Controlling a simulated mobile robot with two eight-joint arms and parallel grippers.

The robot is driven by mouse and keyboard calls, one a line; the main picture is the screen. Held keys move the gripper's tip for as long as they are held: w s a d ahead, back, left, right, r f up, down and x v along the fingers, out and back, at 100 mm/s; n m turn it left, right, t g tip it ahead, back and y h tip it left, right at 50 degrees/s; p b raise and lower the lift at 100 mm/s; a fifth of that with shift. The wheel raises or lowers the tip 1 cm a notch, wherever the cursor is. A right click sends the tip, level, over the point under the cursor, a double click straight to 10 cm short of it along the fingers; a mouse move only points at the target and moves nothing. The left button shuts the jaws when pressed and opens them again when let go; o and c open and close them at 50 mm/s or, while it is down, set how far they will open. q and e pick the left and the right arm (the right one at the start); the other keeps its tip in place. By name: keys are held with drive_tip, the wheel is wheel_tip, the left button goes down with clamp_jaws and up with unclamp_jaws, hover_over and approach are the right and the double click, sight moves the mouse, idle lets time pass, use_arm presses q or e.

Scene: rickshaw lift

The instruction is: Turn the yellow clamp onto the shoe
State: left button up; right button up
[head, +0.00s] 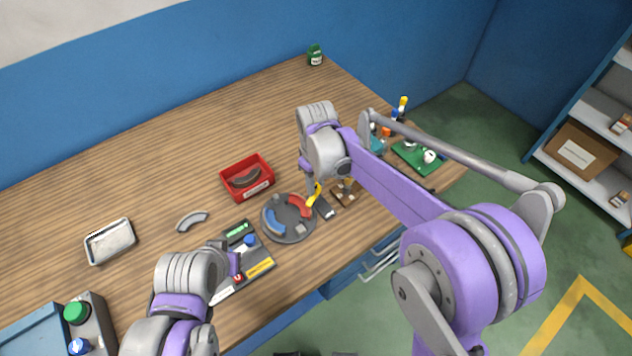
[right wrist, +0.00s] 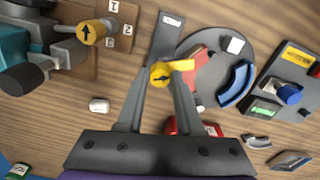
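The yellow clamp (head: 314,195) stands at the right edge of a round grey plate (head: 281,232), beside the red shoe (head: 299,207). In the right wrist view, its round knob (right wrist: 160,75) has a dark arrow mark, and its arm points right toward the red shoe (right wrist: 197,58). My right gripper (head: 311,184) is down at the clamp; its two fingers (right wrist: 162,82) flank the knob closely and appear shut on it. A blue shoe (head: 275,222) lies on the plate's other side. My left gripper (head: 235,264) is over the dark panel; its fingers are not clear.
The dark panel (head: 257,254) lies left of the plate. A red bin (head: 247,187) stands behind it. A wooden block with a yellow knob (right wrist: 90,32) is close to my right gripper. A metal tray (head: 110,241) and a grey curved piece (head: 192,221) lie left.

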clamp_jaws()
use_arm(q)
drive_tip(key=shift+f, duration=0.1)
drive_tip(key=shift+s+f+b, duration=0.25)
drive_tip(key=shift+f+b, duration=0.25)
drive_tip(key=shift+f, duration=0.05)
use_arm(e)
drive_tip(key=shift+f+m, duration=0.15)
drive_tip(key=shift+m, duration=0.95)
use_arm(q)
drive_tip(key=shift+s+f, duration=0.2)
drive_tip(key=shift+f, duration=0.2)
use_arm(e)
drive_tip(key=shift+m, duration=1.1)
use_arm(q)
drive_tip(key=shift+f+b, duration=0.1)
drive_tip(key=shift+b, duration=0.25)
use_arm(e)
drive_tip(key=shift+m, duration=0.5)
drive_tip(key=o, duration=0.5)
unclamp_jaws()
drive_tip(key=shift+o, duration=0.2)
